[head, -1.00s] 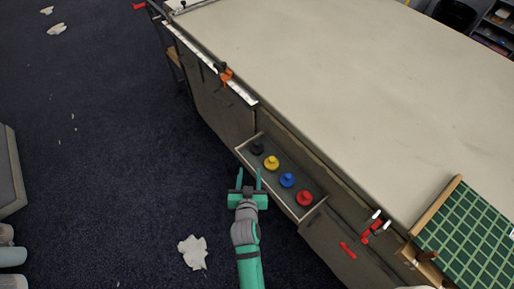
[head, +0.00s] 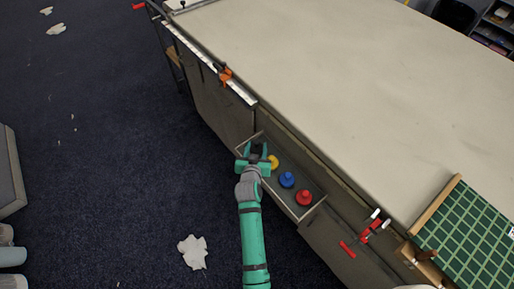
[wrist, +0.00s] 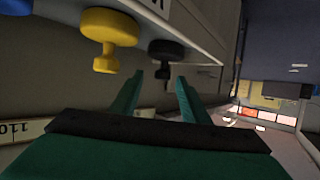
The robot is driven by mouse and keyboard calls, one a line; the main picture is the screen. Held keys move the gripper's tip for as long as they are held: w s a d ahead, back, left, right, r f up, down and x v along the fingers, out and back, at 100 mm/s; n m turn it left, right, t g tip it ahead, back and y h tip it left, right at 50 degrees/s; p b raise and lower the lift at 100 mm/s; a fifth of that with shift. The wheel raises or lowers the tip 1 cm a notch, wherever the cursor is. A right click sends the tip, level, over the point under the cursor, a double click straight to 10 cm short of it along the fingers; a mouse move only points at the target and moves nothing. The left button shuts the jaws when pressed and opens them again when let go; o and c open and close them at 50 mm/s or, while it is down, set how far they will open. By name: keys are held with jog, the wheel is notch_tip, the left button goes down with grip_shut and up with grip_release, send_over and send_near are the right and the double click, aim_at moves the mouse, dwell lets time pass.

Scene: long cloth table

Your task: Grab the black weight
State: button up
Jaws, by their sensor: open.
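The black weight (wrist: 166,49) shows in the wrist view just beyond my open fingertips, with its knob pointing toward the gap between them. In the head view my gripper (head: 256,151) is over the drawer's far-left end, and the black weight is mostly hidden by it. My gripper also shows in the wrist view (wrist: 158,82), its two green fingers apart with nothing between them. The yellow weight (wrist: 108,40) stands beside the black one; in the head view it is partly hidden by my gripper (head: 273,161).
The open drawer (head: 313,211) also holds a blue weight (head: 287,180) and a red weight (head: 304,198). The table (head: 330,90) rises behind it. An orange clamp (head: 225,74) and a red clamp (head: 372,226) sit on its edge. Crumpled paper (head: 193,252) lies on the floor.

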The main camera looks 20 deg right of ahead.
aim_at(256, 143)
jog(key=x, duration=0.4)
jog(key=shift+w+a+r, duration=0.1)
jog(key=shift+a, duration=0.1)
grip_shut()
jog(key=shift+r, duration=0.1)
